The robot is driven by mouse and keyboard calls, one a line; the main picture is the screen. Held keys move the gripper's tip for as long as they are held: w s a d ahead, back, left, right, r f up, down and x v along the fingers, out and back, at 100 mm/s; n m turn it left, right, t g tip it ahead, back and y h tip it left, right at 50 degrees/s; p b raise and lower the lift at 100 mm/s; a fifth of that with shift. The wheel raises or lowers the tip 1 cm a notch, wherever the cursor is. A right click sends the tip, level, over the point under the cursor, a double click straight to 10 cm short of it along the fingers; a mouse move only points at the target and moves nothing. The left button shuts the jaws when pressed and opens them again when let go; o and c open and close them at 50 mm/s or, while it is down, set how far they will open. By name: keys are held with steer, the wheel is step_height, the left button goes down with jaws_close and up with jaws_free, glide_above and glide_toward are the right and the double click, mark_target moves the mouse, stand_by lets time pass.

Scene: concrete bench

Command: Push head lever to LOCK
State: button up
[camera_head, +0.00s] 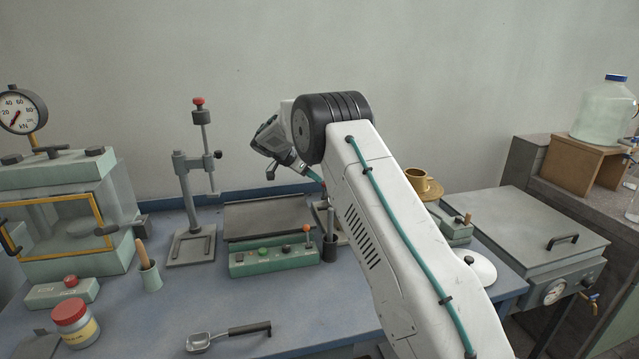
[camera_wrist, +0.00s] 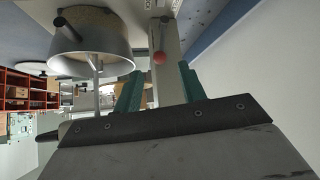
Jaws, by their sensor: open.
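A lever with a red ball knob (camera_wrist: 159,57) shows in the wrist view, in front of a pale grey column (camera_wrist: 168,75). I take it to be the head lever; no LOCK marking is readable. My gripper (camera_wrist: 157,90) is open, its two teal fingers apart on either side of the column in this view. The red knob appears just beyond the fingertips, between their lines; I see no contact. In the head view my arm hides most of this machine, and only a bit of my gripper (camera_head: 315,174) shows.
A stand with a red knob (camera_head: 198,102), a green control box (camera_head: 275,258) and a press (camera_head: 65,215) are on the blue bench to the left. A scoop (camera_head: 228,336) lies at the front. A lidded grey box (camera_head: 525,235) is at right.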

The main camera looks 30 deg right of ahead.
mark_target(324, 191)
steer(key=x, duration=0.5)
